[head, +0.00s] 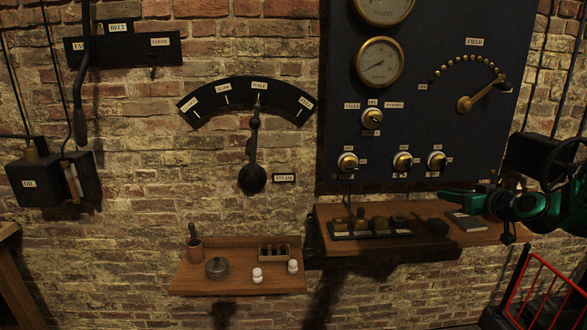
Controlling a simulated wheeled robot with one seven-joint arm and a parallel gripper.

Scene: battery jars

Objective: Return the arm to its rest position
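My arm, green and black, reaches in from the right edge in the head view. It is in front of the right end of the wooden shelf under the dark panel. The end with my gripper (462,201) points left, just below the panel's lower right part and near a small dark book-like item (466,221) on that shelf. I cannot make out the two fingers apart, so whether it is open or shut does not show. No held object is visible.
The dark panel (440,125) carries gauges, knobs and a FIELD lever. The right shelf (490,235) holds a dark block with brass parts (370,228). A lower left shelf (225,284) holds jars and small white items. A red rail (540,290) stands lower right.

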